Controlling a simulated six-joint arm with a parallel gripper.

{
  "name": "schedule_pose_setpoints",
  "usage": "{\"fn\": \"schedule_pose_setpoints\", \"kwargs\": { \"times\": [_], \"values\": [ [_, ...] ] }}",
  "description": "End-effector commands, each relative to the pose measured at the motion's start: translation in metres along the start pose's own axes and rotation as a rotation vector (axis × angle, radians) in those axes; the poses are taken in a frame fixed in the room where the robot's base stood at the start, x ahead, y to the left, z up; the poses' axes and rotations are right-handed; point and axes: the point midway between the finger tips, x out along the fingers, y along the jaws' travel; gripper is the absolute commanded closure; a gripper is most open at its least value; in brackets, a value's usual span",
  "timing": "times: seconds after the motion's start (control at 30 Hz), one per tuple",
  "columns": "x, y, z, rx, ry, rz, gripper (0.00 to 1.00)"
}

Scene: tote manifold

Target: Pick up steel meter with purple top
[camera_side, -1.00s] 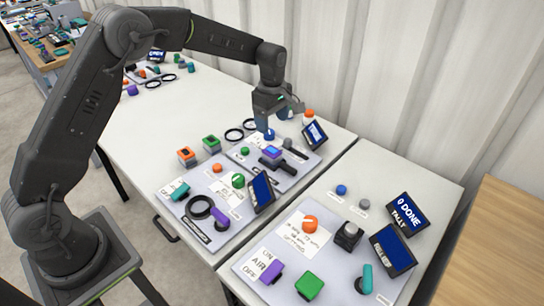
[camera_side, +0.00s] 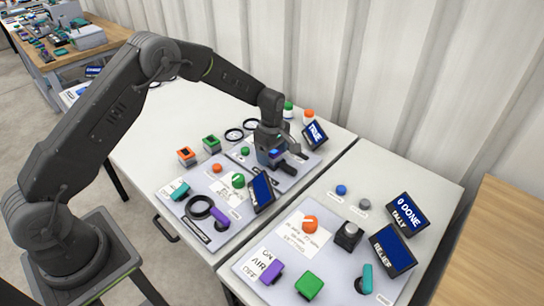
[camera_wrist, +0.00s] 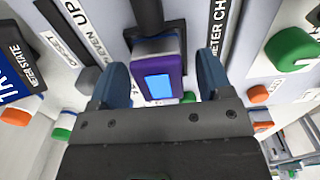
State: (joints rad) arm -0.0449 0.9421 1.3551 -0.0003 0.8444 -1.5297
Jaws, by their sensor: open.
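The steel meter with the purple top (camera_wrist: 158,77) has a light blue screen. In the wrist view it lies between the two blue fingers of my gripper (camera_wrist: 160,85), with a gap showing beside it. My gripper is open. In the side view my gripper (camera_side: 270,158) is down over the meter (camera_side: 276,153) on the back grey panel, and the arm hides most of the meter.
A black handle (camera_wrist: 148,18) lies just beyond the meter in the wrist view. A TRUE display (camera_side: 315,134) stands to the right of my gripper, and another tilted screen (camera_side: 262,191) stands in front. A green knob (camera_wrist: 292,48) is at the right.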

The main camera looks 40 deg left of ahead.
Motion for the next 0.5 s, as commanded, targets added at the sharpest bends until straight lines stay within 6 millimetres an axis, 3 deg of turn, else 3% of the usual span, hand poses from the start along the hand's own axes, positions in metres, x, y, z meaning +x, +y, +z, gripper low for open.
{"fn": "schedule_pose_setpoints", "kwargs": {
  "times": [0.17,0.5],
  "values": [
    [-0.0004,0.0002,0.0001,0.0,0.0,0.001,0.29],
    [-0.0007,0.0001,0.0001,0.0,0.0,0.0,0.61]
  ]
}}
